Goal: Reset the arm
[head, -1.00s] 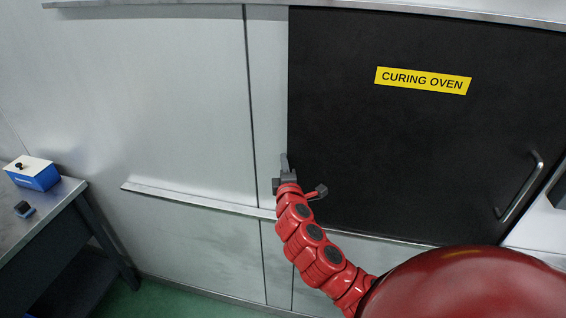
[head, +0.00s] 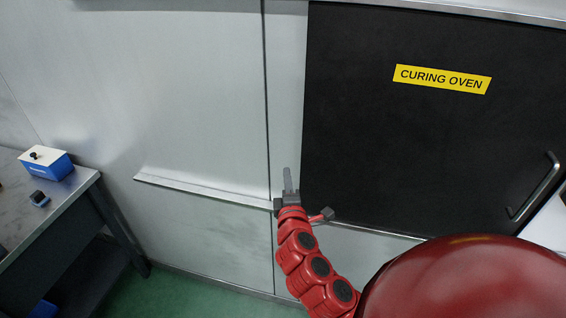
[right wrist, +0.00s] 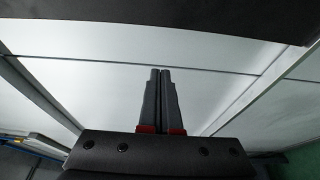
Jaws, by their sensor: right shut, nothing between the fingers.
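My right gripper (head: 290,184) is at the end of my red arm, which comes up from the lower right in the head view. It points up, in front of the pale wall panels near the left edge of the black oven door. In the right wrist view its two fingers (right wrist: 160,80) lie side by side, shut with nothing between them. Pale panels lie beyond the fingertips. My left gripper is not in view.
The black curing oven door (head: 420,150) has a yellow label (head: 442,79) and a bar handle (head: 535,187) at right. A metal ledge (head: 200,190) runs along the pale wall.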

